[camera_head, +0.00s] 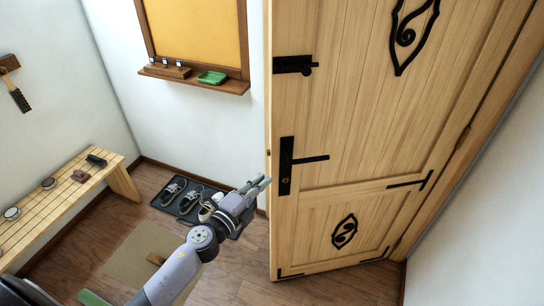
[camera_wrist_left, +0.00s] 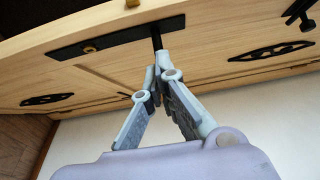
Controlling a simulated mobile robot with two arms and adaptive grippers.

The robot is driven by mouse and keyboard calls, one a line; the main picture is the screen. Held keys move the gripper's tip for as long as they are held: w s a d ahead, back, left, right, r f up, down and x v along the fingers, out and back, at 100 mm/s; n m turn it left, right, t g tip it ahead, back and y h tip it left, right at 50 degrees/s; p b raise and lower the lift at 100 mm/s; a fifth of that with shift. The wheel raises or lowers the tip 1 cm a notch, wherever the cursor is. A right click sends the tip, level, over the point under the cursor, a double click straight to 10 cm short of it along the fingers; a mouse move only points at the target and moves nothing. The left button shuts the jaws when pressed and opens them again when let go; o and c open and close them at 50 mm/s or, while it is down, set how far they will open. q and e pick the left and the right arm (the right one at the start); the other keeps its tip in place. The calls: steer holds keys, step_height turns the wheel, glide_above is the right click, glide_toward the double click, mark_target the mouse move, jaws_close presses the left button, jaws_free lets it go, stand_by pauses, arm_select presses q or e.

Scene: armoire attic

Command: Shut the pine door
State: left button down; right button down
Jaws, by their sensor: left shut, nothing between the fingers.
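The pine door (camera_head: 350,110) stands open into the room, its hinges on the right and its free edge on the left. It has a black lever handle (camera_head: 287,165) on a tall plate, and a black latch (camera_head: 293,65) above. My left gripper (camera_head: 262,183) is shut and empty, just left of the free edge near handle height. In the left wrist view the door (camera_wrist_left: 230,38) fills the top, and the closed fingertips (camera_wrist_left: 152,78) appear right by a dark handle bar (camera_wrist_left: 157,38). I cannot tell whether they touch it. My right gripper is not in view.
A slatted bench (camera_head: 60,200) with small items stands along the left wall. A shoe tray (camera_head: 180,212) lies on the floor behind my left arm, beside a beige mat (camera_head: 145,250). A framed board with a shelf (camera_head: 195,77) hangs on the back wall. Floor below the door is clear.

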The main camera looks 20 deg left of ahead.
arm_select(q)
glide_toward(283, 150)
steer(key=d, duration=0.3)
steer(key=shift+w+a, duration=0.3)
steer(key=shift+w, duration=0.45)
steer(key=shift+w+a, duration=0.35)
steer(key=shift+w, duration=0.35)
steer(key=shift+w+a, duration=0.3)
steer(key=shift+w, duration=0.45)
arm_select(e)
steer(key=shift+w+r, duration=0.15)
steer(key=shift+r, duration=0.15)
